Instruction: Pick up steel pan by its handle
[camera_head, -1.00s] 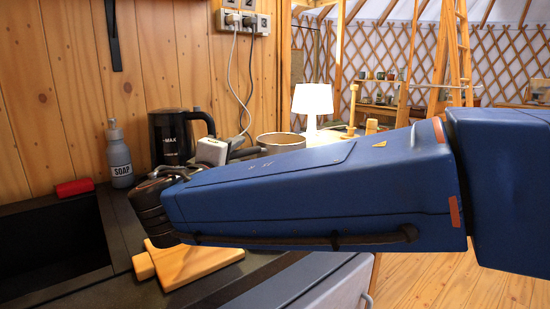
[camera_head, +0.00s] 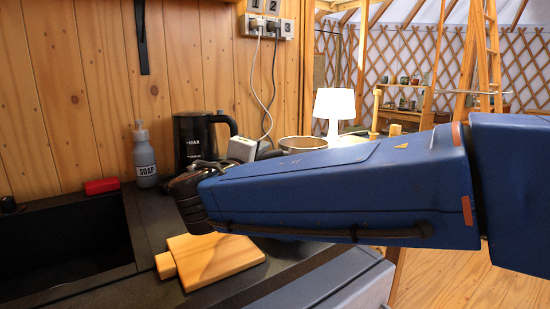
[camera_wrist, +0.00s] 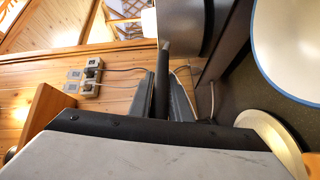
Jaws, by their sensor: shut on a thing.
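The steel pan (camera_head: 303,143) stands at the back of the counter, beyond my blue arm, which covers its lower part. Its dark handle points left in the head view. In the wrist view the handle (camera_wrist: 164,45) runs down between the two dark fingers of my gripper (camera_wrist: 163,85), which is shut on it. The pan's grey side (camera_wrist: 184,22) shows above the fingers. The fingers are hidden behind the arm and wrist in the head view. I cannot tell whether the pan is clear of the counter.
A black kettle (camera_head: 190,143), a small pale box (camera_head: 242,148) and a white lamp (camera_head: 333,105) stand near the pan. A soap bottle (camera_head: 144,158), a red block (camera_head: 101,186) and a wooden board (camera_head: 217,262) are by the sink. Cords hang from wall sockets (camera_head: 265,26).

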